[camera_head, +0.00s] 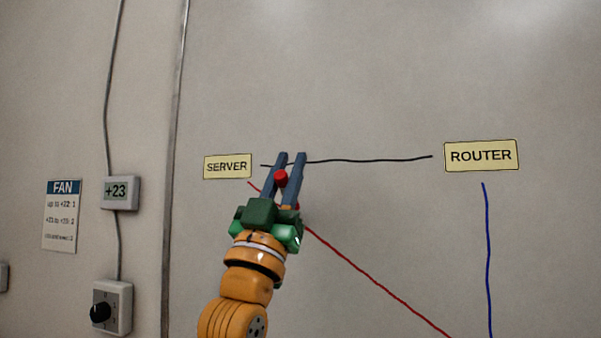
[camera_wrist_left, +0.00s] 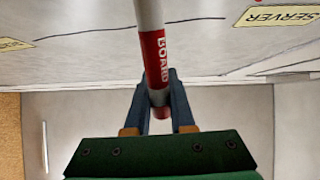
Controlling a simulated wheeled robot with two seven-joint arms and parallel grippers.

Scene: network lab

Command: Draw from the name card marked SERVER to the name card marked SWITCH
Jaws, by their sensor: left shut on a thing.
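The SERVER name card (camera_head: 228,167) is a yellow card on the board, left of my left gripper (camera_head: 292,157). It also shows upside down at the upper right of the left wrist view (camera_wrist_left: 278,15). My left gripper is shut on a marker (camera_wrist_left: 150,35) with a white body, a red "BOARD" label and a red end; the red end also shows between the fingers in the head view (camera_head: 281,178). A red line (camera_head: 365,275) runs from below the SERVER card down right, passing behind the gripper, and leaves the picture. No card marked SWITCH is in view. Whether the tip touches the board is hidden.
The ROUTER card (camera_head: 481,155) is at the right, with a black line (camera_head: 370,159) towards SERVER and a blue line (camera_head: 488,255) below it. A FAN notice (camera_head: 62,215), a +23 display (camera_head: 119,193) and a knob box (camera_head: 112,308) are left of a vertical seam.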

